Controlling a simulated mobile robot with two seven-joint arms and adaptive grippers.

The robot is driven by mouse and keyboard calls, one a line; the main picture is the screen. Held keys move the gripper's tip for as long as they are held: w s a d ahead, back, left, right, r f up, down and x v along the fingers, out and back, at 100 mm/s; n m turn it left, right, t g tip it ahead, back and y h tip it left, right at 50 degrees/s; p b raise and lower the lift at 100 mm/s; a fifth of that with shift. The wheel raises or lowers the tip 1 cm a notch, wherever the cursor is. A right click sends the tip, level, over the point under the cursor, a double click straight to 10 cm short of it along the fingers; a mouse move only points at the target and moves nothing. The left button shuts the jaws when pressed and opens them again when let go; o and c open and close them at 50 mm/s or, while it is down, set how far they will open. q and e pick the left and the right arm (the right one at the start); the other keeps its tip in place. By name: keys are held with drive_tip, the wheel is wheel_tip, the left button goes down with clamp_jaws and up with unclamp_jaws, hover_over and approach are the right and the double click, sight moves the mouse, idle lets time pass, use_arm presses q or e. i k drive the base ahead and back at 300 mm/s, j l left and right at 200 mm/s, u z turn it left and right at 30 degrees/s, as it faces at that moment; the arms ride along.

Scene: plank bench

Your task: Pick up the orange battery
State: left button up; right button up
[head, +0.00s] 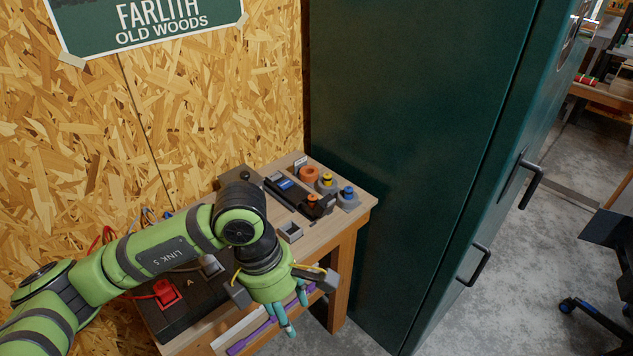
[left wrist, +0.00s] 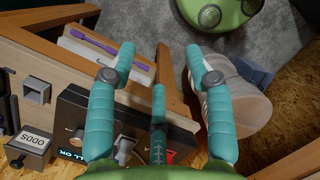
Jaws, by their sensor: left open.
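On the far right part of the wooden bench, in the head view, a thick orange round piece (head: 309,174) stands at the back, and a smaller orange-topped piece (head: 312,199) sits in front of it by a dark item. I cannot tell for sure which is the orange battery. My left gripper (head: 292,312) hangs over the bench's front edge, to the front left of both and apart from them. Its teal fingers also show in the left wrist view (left wrist: 160,62), spread open with nothing between them. Neither orange piece can be made out there. My right gripper is not in view.
Yellow-topped (head: 327,180) and blue-topped (head: 347,192) pieces stand in grey holders beside the orange ones. A dark box with a red switch (head: 165,293) lies under my left arm. A purple tool (head: 250,338) lies along the front. A tall green cabinet (head: 410,130) stands right of the bench (head: 357,210).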

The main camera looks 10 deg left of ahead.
sight(311, 198)
drive_tip(key=i, duration=1.15)
